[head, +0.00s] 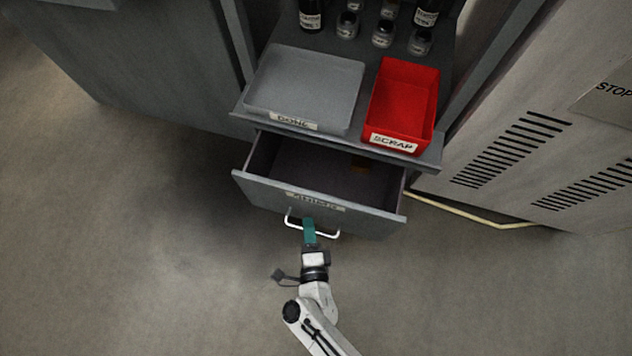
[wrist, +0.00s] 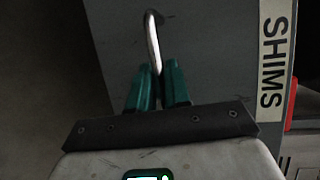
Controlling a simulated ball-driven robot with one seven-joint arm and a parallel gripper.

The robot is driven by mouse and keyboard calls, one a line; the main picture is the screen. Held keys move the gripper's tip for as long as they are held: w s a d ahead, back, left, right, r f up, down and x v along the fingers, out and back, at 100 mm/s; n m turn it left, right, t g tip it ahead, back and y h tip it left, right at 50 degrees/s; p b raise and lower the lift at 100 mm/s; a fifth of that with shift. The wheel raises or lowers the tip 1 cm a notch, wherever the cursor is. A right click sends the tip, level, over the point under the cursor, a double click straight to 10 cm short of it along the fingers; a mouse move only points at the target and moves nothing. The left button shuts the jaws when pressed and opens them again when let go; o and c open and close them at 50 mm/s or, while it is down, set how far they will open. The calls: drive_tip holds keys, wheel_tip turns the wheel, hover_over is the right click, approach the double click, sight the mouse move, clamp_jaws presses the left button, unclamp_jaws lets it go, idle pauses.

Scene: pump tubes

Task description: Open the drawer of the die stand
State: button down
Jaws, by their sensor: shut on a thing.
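The grey drawer (head: 262,191) of the die stand (head: 440,165) stands pulled out, and its dark inside shows from above. A pale bar handle (head: 331,234) is on the drawer front. My gripper (head: 309,229), with teal fingers, is shut on the handle near its middle. In the wrist view the handle (wrist: 153,42) runs between the two teal fingers (wrist: 160,80). The drawer front there bears a label reading SHIMS (wrist: 273,55).
On the stand's shelf above the drawer sit a grey DONE tray (head: 257,98) and a red SCRAP bin (head: 430,115). Several small jars (head: 382,35) stand behind them. A vented cabinet (head: 560,130) is at the right, with a yellow floor line (head: 470,213). The floor in front is clear.

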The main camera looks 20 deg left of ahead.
drive_tip(key=shift+s, duration=2.95)
drive_tip(key=c, duration=1.2)
unclamp_jaws()
drive_tip(key=shift+a, duration=0.1)
drive_tip(key=shift+o, duration=0.2)
drive_tip(key=p+v, duration=0.2)
drive_tip(key=v, duration=0.8)
drive_tip(key=shift+s, duration=0.3)
drive_tip(key=shift+r, duration=0.1)
